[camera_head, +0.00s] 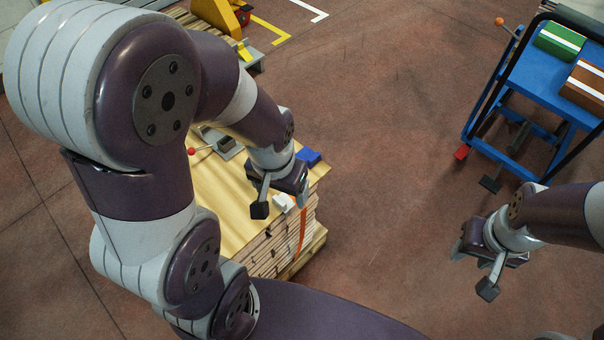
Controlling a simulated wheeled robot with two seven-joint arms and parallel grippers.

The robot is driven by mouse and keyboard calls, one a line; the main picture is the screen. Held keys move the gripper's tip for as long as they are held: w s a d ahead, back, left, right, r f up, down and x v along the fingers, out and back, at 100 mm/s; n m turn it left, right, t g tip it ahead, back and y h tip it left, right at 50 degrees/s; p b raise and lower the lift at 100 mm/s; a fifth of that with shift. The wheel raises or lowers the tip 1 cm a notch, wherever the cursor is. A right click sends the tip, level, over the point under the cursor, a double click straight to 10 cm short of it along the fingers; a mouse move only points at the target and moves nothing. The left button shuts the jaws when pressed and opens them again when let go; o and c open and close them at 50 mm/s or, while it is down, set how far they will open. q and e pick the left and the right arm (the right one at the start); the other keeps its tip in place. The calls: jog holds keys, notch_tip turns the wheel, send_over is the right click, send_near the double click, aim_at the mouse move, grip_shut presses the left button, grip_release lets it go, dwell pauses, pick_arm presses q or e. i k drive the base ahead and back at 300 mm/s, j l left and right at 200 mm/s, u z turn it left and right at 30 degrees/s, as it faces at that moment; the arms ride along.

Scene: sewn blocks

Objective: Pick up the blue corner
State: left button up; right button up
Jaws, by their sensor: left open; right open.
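A small blue block (308,156), likely the blue corner, lies near the far right corner of the wooden stack's top. My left gripper (280,203) is open over the right edge of the stack, just nearer to me than the blue block and apart from it. A small white piece (284,202) shows beside its fingers. I cannot tell if they touch it. My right gripper (473,270) is open and empty over the bare floor at the right.
The wooden stack (225,185) is partly hidden by my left arm. A red-tipped lever (192,151) and a grey metal part (222,142) are on it. A blue cart (533,75) with green (560,41) and brown boxes (584,84) stands at the upper right. The floor between is clear.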

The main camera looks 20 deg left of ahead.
aim_at(308, 157)
jog(key=u, duration=0.95)
jog(key=i+l+u, duration=0.4)
jog(key=l+u, duration=0.25)
jog(key=i+l+u, duration=0.1)
jog(key=l+u, duration=0.2)
jog(key=i+l+u, duration=0.1)
jog(key=l+u, duration=0.25)
jog(key=l, duration=0.75)
jog(key=i+l, duration=0.15)
jog(key=l, duration=0.45)
jog(key=u, duration=0.05)
